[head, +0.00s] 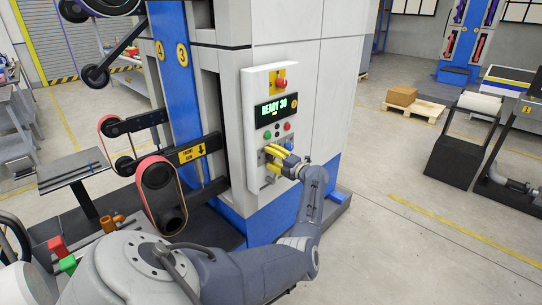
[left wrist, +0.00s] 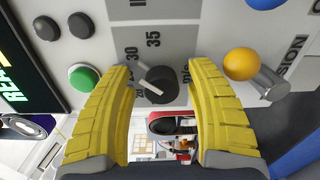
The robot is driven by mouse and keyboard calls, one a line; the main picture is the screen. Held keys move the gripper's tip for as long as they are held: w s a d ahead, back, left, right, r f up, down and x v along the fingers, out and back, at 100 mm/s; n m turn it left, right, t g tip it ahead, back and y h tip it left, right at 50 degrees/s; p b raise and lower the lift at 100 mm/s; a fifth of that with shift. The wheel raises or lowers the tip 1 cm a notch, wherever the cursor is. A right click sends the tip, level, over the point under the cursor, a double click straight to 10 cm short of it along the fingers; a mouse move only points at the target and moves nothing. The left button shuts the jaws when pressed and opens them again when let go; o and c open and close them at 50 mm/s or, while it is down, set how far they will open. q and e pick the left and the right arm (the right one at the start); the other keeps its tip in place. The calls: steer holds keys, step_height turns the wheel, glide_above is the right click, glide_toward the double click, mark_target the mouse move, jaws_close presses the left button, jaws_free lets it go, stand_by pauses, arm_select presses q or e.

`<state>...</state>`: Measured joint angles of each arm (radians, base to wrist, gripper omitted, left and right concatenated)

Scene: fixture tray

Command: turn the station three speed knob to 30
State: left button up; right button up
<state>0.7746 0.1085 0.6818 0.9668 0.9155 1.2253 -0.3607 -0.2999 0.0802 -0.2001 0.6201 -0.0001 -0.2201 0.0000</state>
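The speed knob (left wrist: 160,86) is a dark round knob with a white pointer bar in the left wrist view. The pointer slants to the upper left, toward the dial numbers near 30 (left wrist: 132,53); the exact value is hard to read. My left gripper (left wrist: 163,66) is open, its yellow fingers on either side of the knob with a visible gap to each. In the head view my left gripper (head: 269,153) is at the front of the control panel (head: 257,90) and hides the knob. The panel display (head: 276,109) reads READY 30. My right gripper is not in view.
A red stop button (head: 280,83) sits above the display. Green (left wrist: 83,77) and yellow (left wrist: 241,64) controls flank the knob near my fingers. Belt rollers (head: 158,178) stand left of the machine.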

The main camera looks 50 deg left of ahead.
arm_select(q)
steer(key=shift+f, duration=0.1)
steer(key=w+d, duration=0.1)
steer(key=d, duration=1.1)
steer(key=shift+r, duration=0.2)
